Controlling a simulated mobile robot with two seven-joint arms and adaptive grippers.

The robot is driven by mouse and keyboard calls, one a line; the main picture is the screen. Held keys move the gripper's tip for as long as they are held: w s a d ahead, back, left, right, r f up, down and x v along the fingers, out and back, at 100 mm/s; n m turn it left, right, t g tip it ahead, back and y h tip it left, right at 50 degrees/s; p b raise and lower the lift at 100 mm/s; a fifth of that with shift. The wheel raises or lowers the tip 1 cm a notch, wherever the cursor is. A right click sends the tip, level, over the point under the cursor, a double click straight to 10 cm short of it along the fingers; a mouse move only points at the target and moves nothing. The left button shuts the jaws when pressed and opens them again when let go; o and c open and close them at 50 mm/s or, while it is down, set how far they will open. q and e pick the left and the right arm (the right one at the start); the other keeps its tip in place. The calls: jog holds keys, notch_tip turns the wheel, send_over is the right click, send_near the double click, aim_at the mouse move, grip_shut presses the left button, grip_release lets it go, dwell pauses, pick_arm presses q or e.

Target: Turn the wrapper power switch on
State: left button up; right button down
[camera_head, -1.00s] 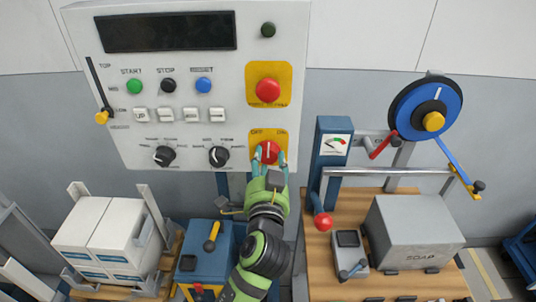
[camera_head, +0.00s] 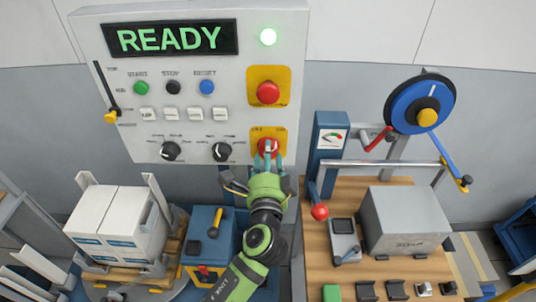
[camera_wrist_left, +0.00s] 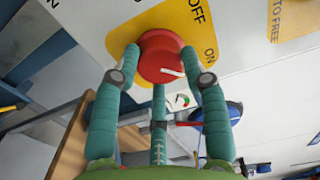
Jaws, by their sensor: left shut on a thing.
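The red power switch knob (camera_head: 267,147) sits on a yellow plate marked OFF and ON at the lower right of the control panel (camera_head: 190,70). My left gripper (camera_head: 267,158) is shut on it from below. In the left wrist view the red knob (camera_wrist_left: 162,58) lies between the teal fingers of my left gripper (camera_wrist_left: 160,65), and its white mark points toward the ON side. The panel display (camera_head: 170,38) reads READY in green, and a green lamp (camera_head: 268,37) beside it is lit. My right gripper is not in view.
A red button (camera_head: 268,93) on a yellow plate is just above the switch. Two black knobs (camera_head: 221,151) are to its left. A wooden bench (camera_head: 345,275) with a grey SOAP box (camera_head: 410,215) stands right, and stacked white cartons (camera_head: 115,225) stand left.

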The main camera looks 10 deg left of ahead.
pick_arm(q)
jog(key=shift+w+a+r, duration=0.1)
jog(key=shift+w+r, duration=0.05)
jog(key=shift+r, duration=0.3)
jog(key=o, duration=1.2)
jog(key=shift+c, duration=0.2)
jog(key=shift+w+f, duration=0.2)
jog(key=shift+f, duration=0.15)
jog(key=s, duration=0.4)
jog(key=s+d, duration=0.1)
jog(key=s, duration=0.3)
jog(key=s+d, duration=0.1)
jog(key=s, duration=0.2)
jog(key=shift+s+d, duration=0.2)
jog(key=shift+s, duration=0.2)
